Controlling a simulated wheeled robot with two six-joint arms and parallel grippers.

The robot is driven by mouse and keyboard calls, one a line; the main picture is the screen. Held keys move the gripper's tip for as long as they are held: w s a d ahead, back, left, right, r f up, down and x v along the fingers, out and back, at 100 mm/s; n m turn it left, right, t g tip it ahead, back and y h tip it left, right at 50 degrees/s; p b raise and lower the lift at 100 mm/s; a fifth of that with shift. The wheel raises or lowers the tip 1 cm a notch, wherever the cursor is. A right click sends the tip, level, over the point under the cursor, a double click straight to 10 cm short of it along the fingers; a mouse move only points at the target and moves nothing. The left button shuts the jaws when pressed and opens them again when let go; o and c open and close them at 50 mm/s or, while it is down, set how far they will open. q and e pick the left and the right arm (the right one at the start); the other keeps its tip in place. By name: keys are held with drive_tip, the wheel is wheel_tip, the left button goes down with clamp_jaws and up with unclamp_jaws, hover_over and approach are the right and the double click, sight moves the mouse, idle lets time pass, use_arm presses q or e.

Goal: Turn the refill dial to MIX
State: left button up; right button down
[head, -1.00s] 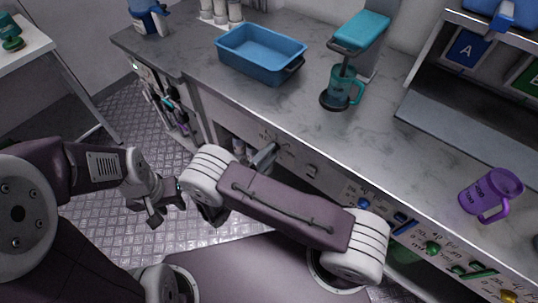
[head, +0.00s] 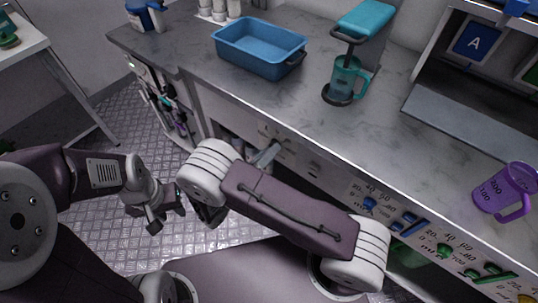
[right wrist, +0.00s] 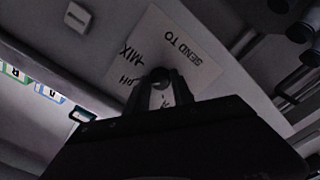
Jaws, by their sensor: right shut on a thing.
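The refill dial (right wrist: 160,74) shows in the right wrist view as a small dark round knob on a pale label plate (right wrist: 185,50). The plate reads SEND TO, MIX and pH, seen upside down. My right gripper (right wrist: 161,92) is shut on the dial, and its dark fingers hide part of the knob and the lower lettering. Which mark the dial points to cannot be told. In the head view my right forearm crosses in front of the counter, and the dial cannot be made out. My left gripper (head: 168,209) hangs open and empty over the floor.
On the counter (head: 400,150) stand a blue bin (head: 255,60), a teal mug (head: 347,79) under a teal dispenser (head: 365,22), and a purple mug (head: 503,188). The front panel carries knobs and sliders (head: 408,222). Floor on the left is open.

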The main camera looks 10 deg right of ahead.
drive_tip(key=shift+w+m+b, duration=0.15)
drive_tip(key=shift+m+b, duration=5.05)
drive_tip(key=shift+b, duration=0.5)
drive_tip(key=c, duration=1.1)
unclamp_jaws()
